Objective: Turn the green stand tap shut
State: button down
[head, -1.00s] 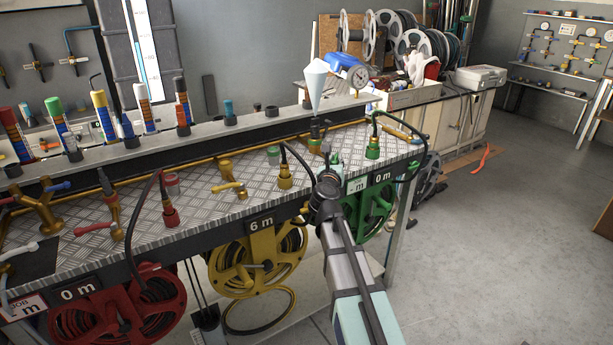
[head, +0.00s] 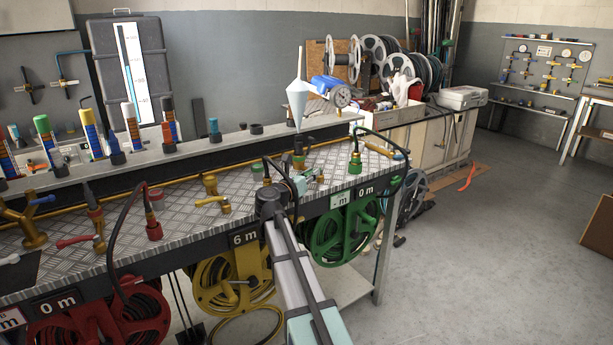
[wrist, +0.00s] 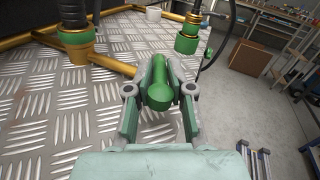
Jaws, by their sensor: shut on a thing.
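The green tap lever (wrist: 158,92) lies between the two fingers of my gripper (wrist: 160,88) in the wrist view. It is a green rounded handle pointing toward the camera, joined to brass pipework behind. My fingers are closed on its sides. In the head view my gripper (head: 298,183) is at the bench's front edge, above the green reel (head: 343,232), and mostly hides the lever. A dark upright fitting with a green and brass base (head: 299,157) stands just behind it.
A green hose fitting (head: 355,161) with a black hose stands close to the right; it also shows in the wrist view (wrist: 187,40). A pale cone (head: 298,98) is above the bench behind my gripper. Brass taps and red fittings (head: 153,229) are to the left.

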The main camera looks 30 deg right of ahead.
jog(key=c, duration=1.2)
grip_release()
jog(key=shift+o, duration=0.2)
jog(key=shift+a, duration=0.1)
jog(key=v, duration=1.2)
